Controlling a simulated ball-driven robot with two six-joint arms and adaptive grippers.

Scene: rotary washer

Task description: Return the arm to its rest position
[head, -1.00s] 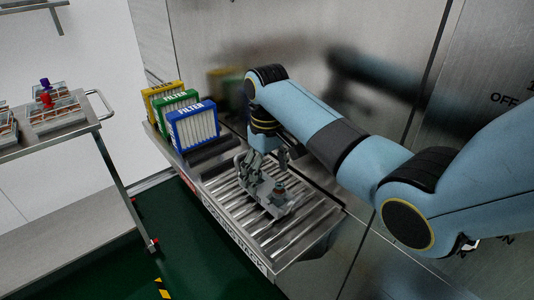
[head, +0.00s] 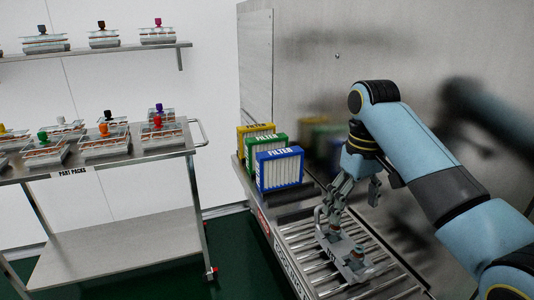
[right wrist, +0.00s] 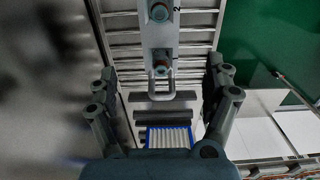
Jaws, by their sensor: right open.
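My right gripper (head: 354,205) is open and empty above the roller conveyor (head: 385,287), at the lower right of the head view. A grey fixture (head: 346,262) with a loop handle and reddish knobs lies on the rollers just below it. In the right wrist view the open fingers of my right gripper (right wrist: 160,85) stand wide apart, one on each side. The fixture (right wrist: 160,32) and its handle show between and beyond them, not gripped. My right arm reaches in from the right edge. My left gripper is not in view.
Yellow, green and blue filter boxes (head: 279,170) stand at the conveyor's far end. A steel wall (head: 420,60) rises close behind my arm. A cart (head: 130,150) with several part packs stands at left, below a shelf (head: 100,52) with more packs.

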